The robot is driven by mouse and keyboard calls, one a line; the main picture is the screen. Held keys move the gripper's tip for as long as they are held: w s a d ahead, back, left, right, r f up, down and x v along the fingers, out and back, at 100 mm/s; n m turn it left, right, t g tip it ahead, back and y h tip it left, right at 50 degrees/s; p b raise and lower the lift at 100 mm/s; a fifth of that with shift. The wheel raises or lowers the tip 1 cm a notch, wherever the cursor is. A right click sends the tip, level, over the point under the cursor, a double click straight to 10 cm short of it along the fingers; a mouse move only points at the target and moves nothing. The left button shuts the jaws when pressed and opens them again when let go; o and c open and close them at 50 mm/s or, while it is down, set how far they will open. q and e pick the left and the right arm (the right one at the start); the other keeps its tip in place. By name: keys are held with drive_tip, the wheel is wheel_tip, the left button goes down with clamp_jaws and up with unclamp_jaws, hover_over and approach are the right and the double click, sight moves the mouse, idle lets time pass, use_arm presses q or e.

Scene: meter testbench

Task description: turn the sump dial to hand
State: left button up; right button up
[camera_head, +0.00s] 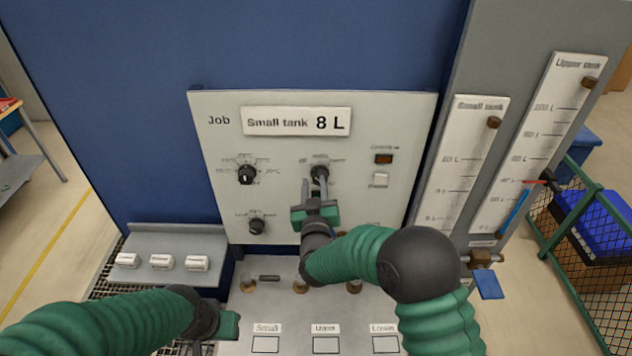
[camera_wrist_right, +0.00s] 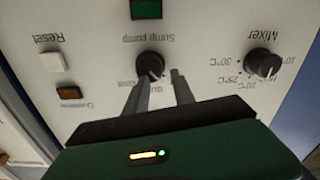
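The sump dial is a black knob under the upside-down label "Sump pump" in the right wrist view (camera_wrist_right: 150,65). It also shows in the head view (camera_head: 320,173), upper middle of the grey panel. My right gripper (camera_head: 315,184) is in front of it with two grey fingers apart. In the wrist view (camera_wrist_right: 162,80) one fingertip overlaps the knob's edge and the other is to its right; contact cannot be told. The position words by the knob are partly hidden, and its setting is unclear. My left gripper (camera_head: 230,325) is low at the left, its fingers not clear.
The mixer dial (camera_head: 246,174) is left of the sump dial, with another knob (camera_head: 256,226) below. A white reset button (camera_head: 380,179) and an amber lamp (camera_head: 383,158) are to the right. A switch box (camera_head: 170,240) and tank gauges (camera_head: 465,160) flank the panel.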

drive_tip(key=d, duration=0.1)
drive_tip(key=d+h, duration=0.1)
drive_tip(key=shift+w+d+r+m, duration=0.2)
drive_tip(key=shift+w+d+m, duration=0.1)
drive_tip(key=shift+w, duration=0.1)
drive_tip(key=c, duration=1)
drive_tip(key=shift+s+a, duration=0.15)
drive_tip(key=shift+c, duration=1.2)
drive_tip(key=shift+a, duration=0.2)
clamp_jaws()
use_arm(q)
drive_tip(key=shift+s+d+r, duration=0.1)
drive_tip(key=shift+s+d, duration=0.1)
drive_tip(key=shift+s, duration=0.1)
